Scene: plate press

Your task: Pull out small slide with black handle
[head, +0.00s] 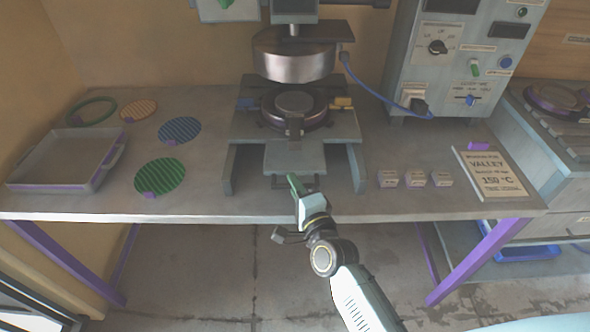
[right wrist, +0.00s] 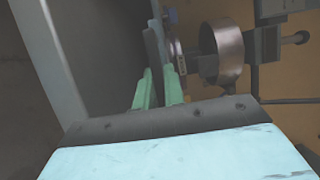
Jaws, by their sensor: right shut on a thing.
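The press (head: 294,62) stands at the table's back middle, its round steel head above a round lower plate (head: 295,105). The small slide (head: 293,158) is a flat grey plate at the front of the press base, between two side rails. Its dark handle (head: 279,182) shows at the front edge, partly hidden by my right gripper (head: 293,184). My right gripper has green fingers and is shut on the handle. In the right wrist view the fingers (right wrist: 158,88) point at the slide and press; the grip itself is hard to make out. My left gripper is not in view.
A grey tray (head: 50,186) and several round coloured discs lie left of the press. Small labelled blocks (head: 415,178) and a sign (head: 490,175) lie on the right. A control box (head: 460,55) stands behind them, with a blue cable to the press. The table's front edge (head: 200,215) is close below my gripper.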

